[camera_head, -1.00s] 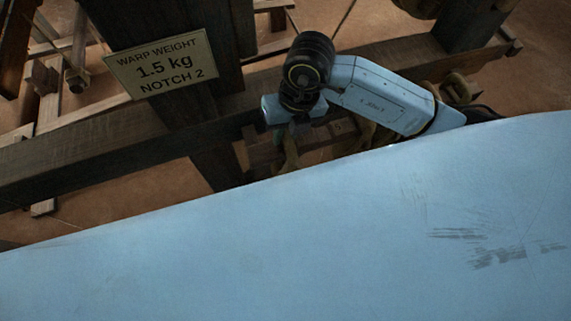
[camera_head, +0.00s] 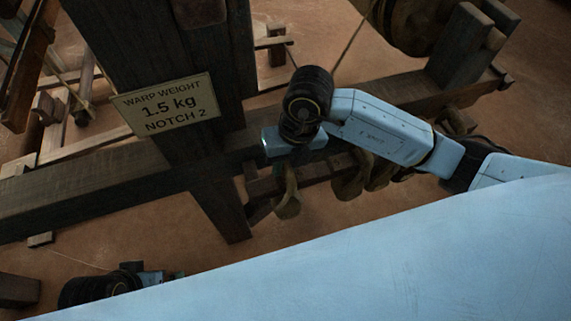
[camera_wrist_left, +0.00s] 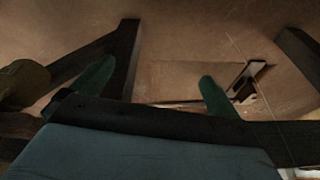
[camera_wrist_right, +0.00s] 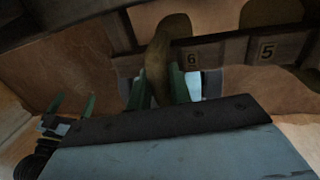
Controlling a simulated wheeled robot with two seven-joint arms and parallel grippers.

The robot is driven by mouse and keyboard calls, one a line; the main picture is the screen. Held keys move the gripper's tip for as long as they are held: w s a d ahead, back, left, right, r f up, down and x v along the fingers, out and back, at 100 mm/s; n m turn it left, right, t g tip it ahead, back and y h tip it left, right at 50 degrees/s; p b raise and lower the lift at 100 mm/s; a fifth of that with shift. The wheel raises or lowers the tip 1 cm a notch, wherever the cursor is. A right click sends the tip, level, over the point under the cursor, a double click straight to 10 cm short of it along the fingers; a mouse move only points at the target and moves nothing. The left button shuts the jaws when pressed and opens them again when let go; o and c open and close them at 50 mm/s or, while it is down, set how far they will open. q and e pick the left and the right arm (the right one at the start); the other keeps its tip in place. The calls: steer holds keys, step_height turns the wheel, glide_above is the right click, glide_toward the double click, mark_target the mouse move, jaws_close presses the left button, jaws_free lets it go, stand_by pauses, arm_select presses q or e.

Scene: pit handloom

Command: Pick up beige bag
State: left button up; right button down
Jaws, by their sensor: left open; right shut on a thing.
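In the head view my right gripper (camera_head: 290,165) points down at the rail, its fingertips mostly hidden. Below it hangs an olive-beige bag (camera_head: 288,203). In the right wrist view the green fingers of my right gripper (camera_wrist_right: 160,95) are shut on this bag (camera_wrist_right: 165,50), which is beside the number 6 on the rail. My left gripper (camera_wrist_left: 154,85) is open and empty in the left wrist view, over the brown floor. Its open green fingers also show at the left of the right wrist view. In the head view part of the left gripper (camera_head: 155,278) shows at bottom left.
More similar bags (camera_head: 348,184) hang along the wooden rail to the right. The rail (camera_wrist_right: 225,52) carries numbers 6 and 5. A dark post (camera_head: 165,60) bears a sign (camera_head: 166,104) reading "WARP WEIGHT 1.5 kg NOTCH 2". A long beam (camera_head: 90,190) crosses the view.

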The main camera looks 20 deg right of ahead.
steer(key=shift+r+p, duration=0.35)
steer(key=shift+r, duration=0.7)
steer(key=shift+s, duration=0.2)
arm_select(q)
steer(key=s+a+f+p, duration=0.1)
steer(key=a+f+p, duration=0.2)
steer(key=f, duration=0.6)
steer(key=shift+a+f+g+y, duration=0.4)
steer(key=shift+a, duration=0.3)
arm_select(e)
steer(key=s, duration=1.7)
steer(key=shift+s+d, duration=0.25)
steer(key=shift+s, duration=0.1)
arm_select(q)
steer(key=shift+s, duration=0.1)
